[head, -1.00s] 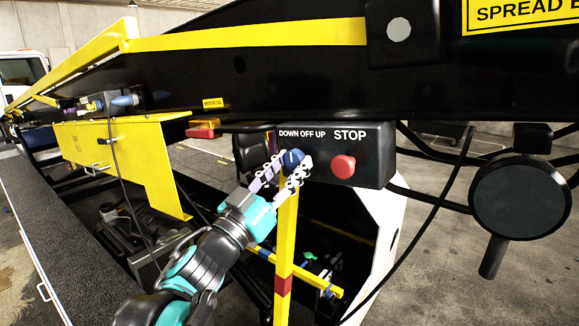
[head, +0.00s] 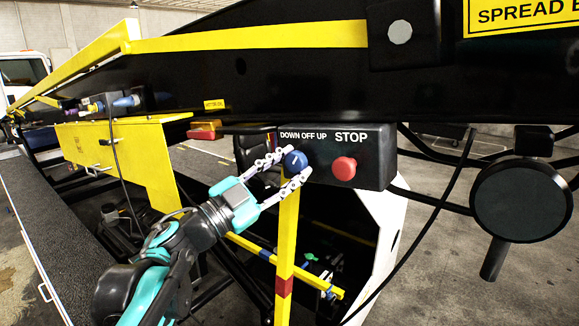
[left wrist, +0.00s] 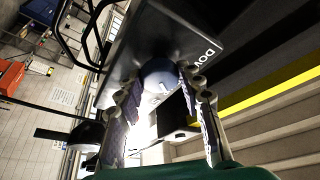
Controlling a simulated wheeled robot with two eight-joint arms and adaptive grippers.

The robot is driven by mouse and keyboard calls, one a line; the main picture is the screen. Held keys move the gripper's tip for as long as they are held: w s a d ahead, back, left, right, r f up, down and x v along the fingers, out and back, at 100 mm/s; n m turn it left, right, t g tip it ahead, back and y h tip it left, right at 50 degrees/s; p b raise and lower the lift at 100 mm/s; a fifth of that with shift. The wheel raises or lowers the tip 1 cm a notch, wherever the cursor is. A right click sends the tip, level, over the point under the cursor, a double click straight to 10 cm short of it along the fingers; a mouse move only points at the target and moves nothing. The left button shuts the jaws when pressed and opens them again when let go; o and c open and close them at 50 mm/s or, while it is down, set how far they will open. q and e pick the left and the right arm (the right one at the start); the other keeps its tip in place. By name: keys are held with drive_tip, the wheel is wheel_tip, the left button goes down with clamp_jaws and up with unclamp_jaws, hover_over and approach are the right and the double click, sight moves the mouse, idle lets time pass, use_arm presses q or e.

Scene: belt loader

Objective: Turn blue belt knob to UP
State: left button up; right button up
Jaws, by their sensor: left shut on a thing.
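The blue belt knob (head: 295,160) sits on the front of a black control box (head: 374,150), under the white words DOWN OFF UP. A pale mark on the knob points up and to the left. My left gripper (head: 290,168) has its two fingers on either side of the knob, shut on it. In the left wrist view the knob (left wrist: 158,78) shows between both fingertips (left wrist: 157,84). My right gripper is not in view.
A red STOP button (head: 343,168) sticks out just right of the knob. A yellow post (head: 285,245) stands directly below the knob. A black round part with a handle (head: 520,198) hangs at the right. A yellow panel (head: 135,165) is at the left.

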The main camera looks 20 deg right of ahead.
use_arm(q)
drive_tip(key=shift+m+g, duration=0.4)
drive_tip(key=shift+m, duration=0.8)
drive_tip(key=o, duration=1.2)
drive_tip(key=shift+c, duration=0.2)
drive_tip(key=v, duration=1.2)
drive_tip(key=shift+r, duration=0.2)
